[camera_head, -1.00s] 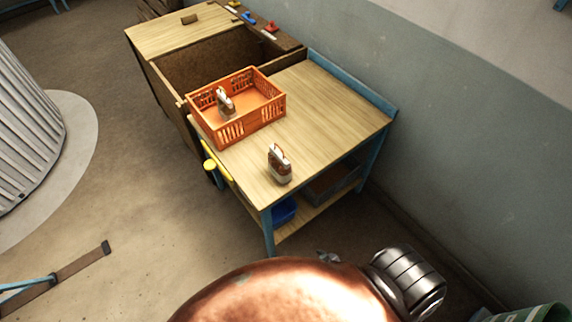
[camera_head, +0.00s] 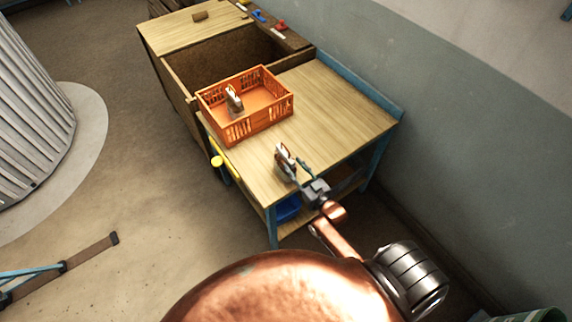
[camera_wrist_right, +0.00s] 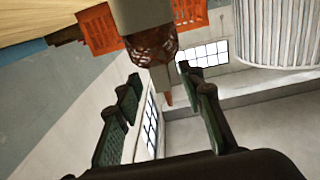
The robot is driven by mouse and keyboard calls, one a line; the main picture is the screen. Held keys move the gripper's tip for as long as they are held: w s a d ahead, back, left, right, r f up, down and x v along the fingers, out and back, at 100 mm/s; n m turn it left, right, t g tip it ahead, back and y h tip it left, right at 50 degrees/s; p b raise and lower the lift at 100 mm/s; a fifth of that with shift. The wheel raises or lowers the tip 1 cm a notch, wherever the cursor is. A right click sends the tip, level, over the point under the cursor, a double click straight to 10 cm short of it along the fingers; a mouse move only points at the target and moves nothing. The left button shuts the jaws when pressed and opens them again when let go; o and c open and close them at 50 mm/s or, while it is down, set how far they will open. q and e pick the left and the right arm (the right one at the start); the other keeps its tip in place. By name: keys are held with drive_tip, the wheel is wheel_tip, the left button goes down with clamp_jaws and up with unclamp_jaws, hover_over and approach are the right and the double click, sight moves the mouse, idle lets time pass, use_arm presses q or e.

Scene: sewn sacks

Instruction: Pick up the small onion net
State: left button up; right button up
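A small brown net sack (camera_head: 283,164) with a pale lower part stands near the front edge of the wooden table (camera_head: 340,108). In the right wrist view the sack (camera_wrist_right: 152,46) shows brown mesh, a pale band and a narrow brown tip, just beyond my fingers. A similar small sack (camera_head: 234,100) stands in the orange crate (camera_head: 262,122); I cannot tell their sizes apart. My right gripper (camera_head: 299,168) is at the right side of the table sack and partly covers it. My left gripper is not in view.
The orange crate sits behind the sack, beside a deep wooden bin (camera_head: 225,58). A yellow thing (camera_head: 217,161) is at the table's left edge. A blue tub (camera_head: 287,208) is on the lower shelf. The table's right part is clear; a wall runs behind.

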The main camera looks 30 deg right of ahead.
sight(285, 155)
drive_tip(key=w, duration=0.7)
drive_tip(key=shift+a, duration=0.15)
drive_tip(key=shift+c, duration=0.2)
drive_tip(key=shift+f, duration=0.1)
clamp_jaws()
drive_tip(key=shift+f, duration=0.1)
idle(0.3)
